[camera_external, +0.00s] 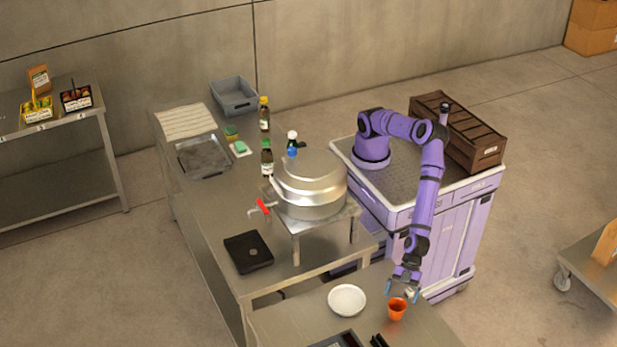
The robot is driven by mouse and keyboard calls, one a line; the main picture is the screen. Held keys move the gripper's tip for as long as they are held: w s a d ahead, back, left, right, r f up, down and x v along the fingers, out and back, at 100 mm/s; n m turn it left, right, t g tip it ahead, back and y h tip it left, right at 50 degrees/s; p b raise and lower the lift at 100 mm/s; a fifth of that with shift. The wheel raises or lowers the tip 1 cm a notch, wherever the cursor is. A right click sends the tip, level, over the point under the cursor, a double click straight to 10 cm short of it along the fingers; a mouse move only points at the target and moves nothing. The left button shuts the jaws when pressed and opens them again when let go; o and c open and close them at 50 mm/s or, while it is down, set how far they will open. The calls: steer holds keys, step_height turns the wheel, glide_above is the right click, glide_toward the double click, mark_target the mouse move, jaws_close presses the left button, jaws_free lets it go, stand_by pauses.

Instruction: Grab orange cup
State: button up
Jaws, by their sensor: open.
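The orange cup (397,309) stands upright on the front steel table (290,322), near its right side. My gripper (401,289) is at the end of my purple arm, which reaches down from the cart. Its fingers are open and point down, just above and behind the cup in the picture. I cannot tell whether a finger touches the cup's rim. Nothing is seen held between the fingers.
A white plate (347,300) lies left of the cup. Dark items (379,341) lie at the table's front edge. A large steel pot (310,185) sits on a raised stand behind. A black scale (248,252) and several bottles stand on the longer table.

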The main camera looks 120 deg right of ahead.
mark_target(394, 314)
steer(key=x, duration=0.4)
steer(key=shift+w, duration=0.2)
steer(key=c, duration=1)
